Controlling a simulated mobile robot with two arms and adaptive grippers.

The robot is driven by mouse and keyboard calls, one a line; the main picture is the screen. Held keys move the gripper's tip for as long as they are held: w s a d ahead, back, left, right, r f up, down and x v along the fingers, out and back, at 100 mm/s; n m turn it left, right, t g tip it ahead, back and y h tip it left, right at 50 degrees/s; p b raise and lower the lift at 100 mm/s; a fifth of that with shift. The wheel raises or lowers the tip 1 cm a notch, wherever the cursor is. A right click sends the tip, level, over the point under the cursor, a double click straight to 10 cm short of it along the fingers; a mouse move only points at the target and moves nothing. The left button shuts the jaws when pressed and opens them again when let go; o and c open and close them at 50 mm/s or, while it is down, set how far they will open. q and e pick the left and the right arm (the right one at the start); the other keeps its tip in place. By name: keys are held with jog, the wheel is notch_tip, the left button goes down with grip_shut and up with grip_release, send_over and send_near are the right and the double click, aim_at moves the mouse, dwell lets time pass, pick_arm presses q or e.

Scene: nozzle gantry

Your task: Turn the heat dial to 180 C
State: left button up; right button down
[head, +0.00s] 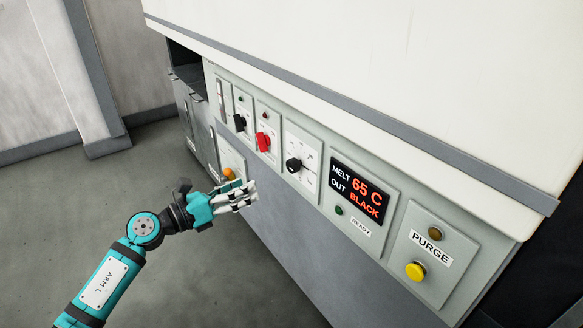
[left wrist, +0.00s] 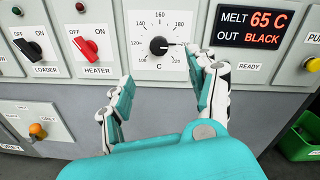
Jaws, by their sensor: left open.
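The heat dial (left wrist: 159,46) is a round black knob on a white plate with a scale in C, and it also shows in the head view (head: 293,165). Its small white mark appears to point right, toward a part of the scale partly covered by my finger, so I cannot read the exact value. My left gripper (left wrist: 160,69) is open, with one finger below left of the dial and one to its right in the picture. In the head view, the left gripper (head: 247,193) is in front of the panel, apart from the dial. My right gripper is out of view.
A display (head: 359,191) reads MELT 65 C, OUT BLACK. The red heater knob (head: 263,142) and black loader knob (head: 239,123) are left of the dial. A green bin (left wrist: 299,140) stands at right.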

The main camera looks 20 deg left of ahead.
pick_arm(q)
send_near(289, 167)
jog(key=x, duration=0.9)
jog(key=shift+d+r+b, duration=0.1)
jog(key=shift+b, duration=0.3)
jog(key=shift+w+d, duration=0.3)
jog(key=shift+w, duration=0.05)
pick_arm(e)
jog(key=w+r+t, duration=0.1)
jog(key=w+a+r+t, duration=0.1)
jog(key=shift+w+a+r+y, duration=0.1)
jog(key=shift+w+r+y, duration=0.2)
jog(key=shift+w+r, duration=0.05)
